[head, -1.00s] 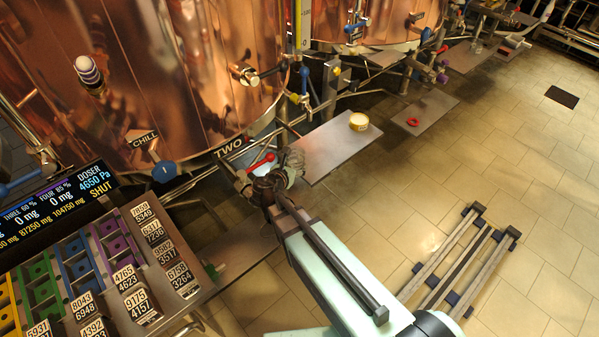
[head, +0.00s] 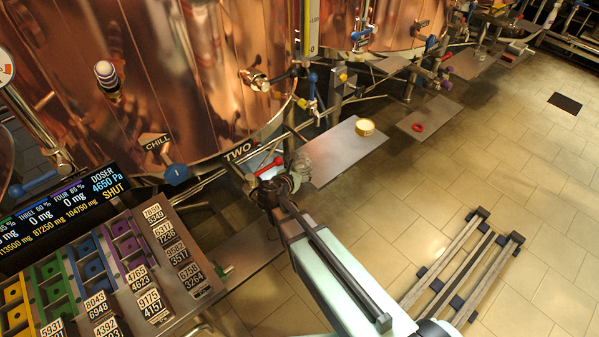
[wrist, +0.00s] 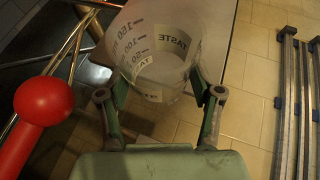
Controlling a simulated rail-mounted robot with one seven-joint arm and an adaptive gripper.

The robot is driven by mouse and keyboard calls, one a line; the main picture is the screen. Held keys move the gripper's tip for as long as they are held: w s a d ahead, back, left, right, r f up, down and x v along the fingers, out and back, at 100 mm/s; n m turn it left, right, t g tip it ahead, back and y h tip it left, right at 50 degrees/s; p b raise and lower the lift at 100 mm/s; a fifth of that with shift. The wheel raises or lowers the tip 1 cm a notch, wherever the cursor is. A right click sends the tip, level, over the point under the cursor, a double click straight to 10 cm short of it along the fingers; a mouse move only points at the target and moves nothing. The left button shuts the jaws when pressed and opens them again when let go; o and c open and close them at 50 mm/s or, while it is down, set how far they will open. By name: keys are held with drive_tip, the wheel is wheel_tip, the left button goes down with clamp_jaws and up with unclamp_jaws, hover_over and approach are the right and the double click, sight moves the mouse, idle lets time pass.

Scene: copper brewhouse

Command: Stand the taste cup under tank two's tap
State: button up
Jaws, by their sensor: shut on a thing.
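The taste cup (wrist: 158,50) is clear, with TASTE and volume marks on its wall. My gripper (wrist: 162,92) is shut on it, one finger on each side. In the head view the cup (head: 300,167) is a pale shape just beyond my gripper (head: 280,188), partly hidden by it. Tank two (head: 225,75) is the copper vessel labelled TWO. A red lever (head: 268,165) shows below that label, left of the cup; a red ball knob (wrist: 43,102) is at the left of the wrist view. The tap's spout cannot be made out.
A further plate holds a red ring (head: 417,127).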

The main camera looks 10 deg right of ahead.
sight(307, 158)
drive_tip(key=shift+w+d+p, duration=0.65)
drive_tip(key=shift+w+d, duration=0.5)
drive_tip(key=shift+w, duration=0.6)
drive_tip(key=shift+w+d+p, duration=0.65)
drive_tip(key=shift+w+d, duration=0.55)
drive_tip(key=shift+w, duration=0.6)
drive_tip(key=shift+w+d+p, duration=0.65)
drive_tip(key=shift+w+d, duration=0.5)
drive_tip(key=shift+w, duration=0.6)
drive_tip(key=shift+f, duration=0.8)
drive_tip(key=o, duration=0.7)
drive_tip(key=shift+o, duration=0.3)
drive_tip(key=o, duration=0.4)
drive_tip(key=shift+o, duration=0.2)
drive_tip(key=shift+p+v, duration=0.6)
drive_tip(key=shift+v, duration=2.95)
